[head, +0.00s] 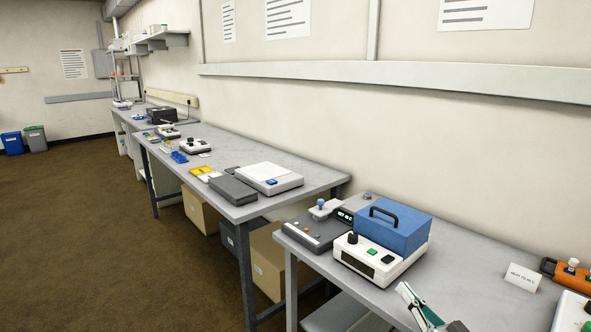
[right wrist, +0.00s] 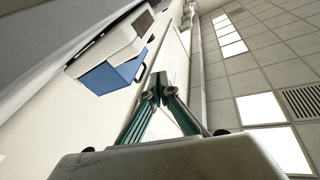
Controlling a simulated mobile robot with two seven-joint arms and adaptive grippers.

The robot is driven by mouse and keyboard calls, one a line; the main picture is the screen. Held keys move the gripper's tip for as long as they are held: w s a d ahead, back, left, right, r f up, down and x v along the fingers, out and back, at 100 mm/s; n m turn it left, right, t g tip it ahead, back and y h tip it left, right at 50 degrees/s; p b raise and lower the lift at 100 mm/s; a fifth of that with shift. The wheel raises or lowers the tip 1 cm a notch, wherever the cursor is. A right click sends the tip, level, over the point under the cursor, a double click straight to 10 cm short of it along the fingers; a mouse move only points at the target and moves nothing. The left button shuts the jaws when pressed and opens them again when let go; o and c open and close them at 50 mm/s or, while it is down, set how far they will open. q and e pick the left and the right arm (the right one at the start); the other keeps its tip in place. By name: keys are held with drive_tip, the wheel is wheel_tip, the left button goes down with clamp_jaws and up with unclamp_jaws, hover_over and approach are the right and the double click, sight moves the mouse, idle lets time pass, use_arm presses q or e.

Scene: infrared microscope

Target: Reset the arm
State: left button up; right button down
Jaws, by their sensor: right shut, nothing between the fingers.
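My right gripper (head: 406,291) shows at the bottom of the head view, in front of the near bench and close to the white instrument with a blue lid (head: 398,230). In the right wrist view the gripper (right wrist: 158,86) has its fingertips together with nothing between them. The blue-lidded instrument (right wrist: 112,70) shows there past the fingers, apart from them. Most of my right arm is out of the head view. My left gripper is not in view.
The near bench (head: 465,262) also holds a dark grey unit (head: 312,232), a white card (head: 523,277) and an orange device (head: 572,273). A farther bench (head: 240,152) carries a flat white instrument (head: 268,177) and a dark grey box (head: 232,189).

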drive_tip(key=s+a+f+n+g+h, duration=0.2)
drive_tip(key=s+a+f+g, duration=0.1)
drive_tip(key=s+f, duration=1)
drive_tip(key=s+a+f+n+g+h, duration=0.2)
drive_tip(key=s+a+f+g, duration=0.1)
drive_tip(key=s+f, duration=1.1)
drive_tip(key=shift+s+f+g+p, duration=0.3)
drive_tip(key=shift+s+g+p, duration=0.15)
drive_tip(key=shift+s+g, duration=0.5)
drive_tip(key=shift+a, duration=0.15)
